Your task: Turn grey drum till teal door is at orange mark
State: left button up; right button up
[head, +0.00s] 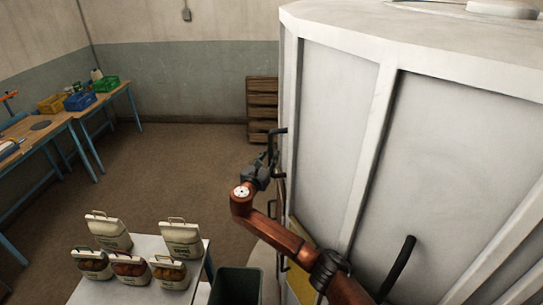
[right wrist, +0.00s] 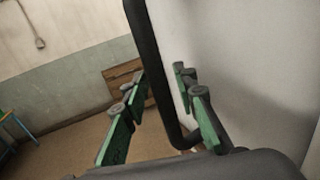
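The grey drum (head: 440,130) fills the right of the head view, a tall pale body with ribs. A black bar handle (head: 279,131) stands out at its left edge, and another black handle (head: 402,264) is lower right. My right gripper (head: 271,155) is at the left-edge handle. In the right wrist view the green fingers (right wrist: 160,78) are apart, with the black handle (right wrist: 154,70) running between them; I see no clear grip on it. Neither a teal door nor an orange mark can be made out. My left gripper is out of view.
A white table (head: 146,246) with several sewn sacks (head: 180,238) stands at lower left, beside a dark bin (head: 236,286). A workbench (head: 60,122) with crates is at the far left. A wooden pallet stack (head: 262,105) stands by the back wall. The floor between is clear.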

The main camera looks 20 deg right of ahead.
jog(key=shift+o, duration=0.6)
jog(key=shift+w+f, duration=0.25)
jog(key=shift+w, duration=0.2)
jog(key=shift+w+d+f, duration=0.2)
jog(key=shift+w, duration=0.1)
jog(key=shift+s, duration=0.1)
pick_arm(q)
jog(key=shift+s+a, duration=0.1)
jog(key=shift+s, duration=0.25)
pick_arm(e)
jog(key=v, duration=1.2)
jog(key=shift+a, duration=0.1)
